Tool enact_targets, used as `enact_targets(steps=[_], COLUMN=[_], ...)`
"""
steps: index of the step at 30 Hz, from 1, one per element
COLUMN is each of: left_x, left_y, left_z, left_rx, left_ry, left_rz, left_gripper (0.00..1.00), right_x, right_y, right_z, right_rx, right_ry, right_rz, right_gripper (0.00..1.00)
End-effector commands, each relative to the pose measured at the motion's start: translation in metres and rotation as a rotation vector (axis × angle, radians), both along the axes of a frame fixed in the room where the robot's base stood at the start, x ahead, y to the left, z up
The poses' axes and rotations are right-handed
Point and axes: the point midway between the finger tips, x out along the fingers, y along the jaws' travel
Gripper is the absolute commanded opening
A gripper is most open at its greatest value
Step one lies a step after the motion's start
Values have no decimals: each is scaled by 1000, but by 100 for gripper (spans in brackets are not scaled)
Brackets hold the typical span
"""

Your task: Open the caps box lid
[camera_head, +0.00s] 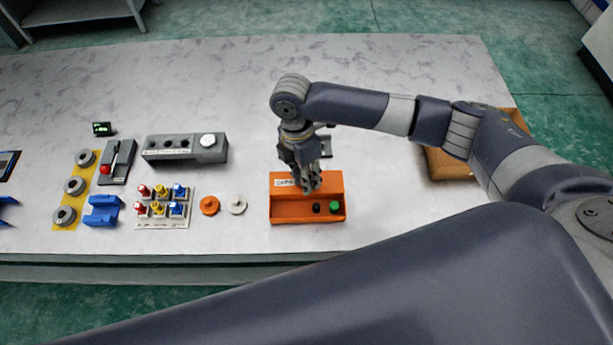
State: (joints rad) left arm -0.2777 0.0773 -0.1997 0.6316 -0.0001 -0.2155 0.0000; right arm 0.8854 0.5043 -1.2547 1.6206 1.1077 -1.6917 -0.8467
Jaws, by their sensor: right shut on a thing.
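The orange caps box (284,218) sits near the table's front edge, right of the middle row of parts. Its front part is uncovered and shows a black cap (317,208) and a green cap (335,206). An orange lid panel (331,181) with a white label lies across its rear part. My right gripper (311,188) points down at this panel and is shut on it near its middle. The fingers hide part of the panel, and its exact tilt is hard to tell. My left gripper is not in view.
Left of the box lie a white disc (236,204), an orange disc (209,205) and a panel of coloured knobs (163,222). A grey control box (186,149) stands behind them. A brown tray (447,165) lies under my right arm. The back of the table is clear.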

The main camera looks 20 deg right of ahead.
Motion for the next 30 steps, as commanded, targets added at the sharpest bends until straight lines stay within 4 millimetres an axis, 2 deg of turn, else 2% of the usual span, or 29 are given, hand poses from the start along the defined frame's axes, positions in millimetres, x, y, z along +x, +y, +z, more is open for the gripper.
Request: enact_targets(steps=[2, 3, 5, 6, 9, 13, 16, 19, 23, 30], left_x=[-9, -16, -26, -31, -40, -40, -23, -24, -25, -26], left_y=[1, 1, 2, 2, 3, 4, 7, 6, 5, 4], left_z=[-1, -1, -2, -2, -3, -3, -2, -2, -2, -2], left_rx=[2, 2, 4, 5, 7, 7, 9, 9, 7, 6], left_ry=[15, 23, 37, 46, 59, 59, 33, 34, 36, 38], left_rz=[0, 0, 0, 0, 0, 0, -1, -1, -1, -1], left_gripper=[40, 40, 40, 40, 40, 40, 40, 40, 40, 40], right_x=[1, 1, 1, 1, 0, 0, 0, 2, 7, 16], right_y=[0, 0, 0, 0, 0, 0, 0, 1, 2, 6], right_z=[2, 2, 2, 2, 2, 1, 3, 10, 32, 83], right_rx=[-1, -1, -1, -2, -1, -1, -1, 0, 2, 1], right_ry=[-4, -3, -3, -2, 0, 1, 1, -1, -4, -4], right_rz=[-1, -1, 0, 0, 0, 0, 1, 1, 2, 2], right_gripper=[0, 27, 41, 44, 44, 44, 44, 44, 44, 44])
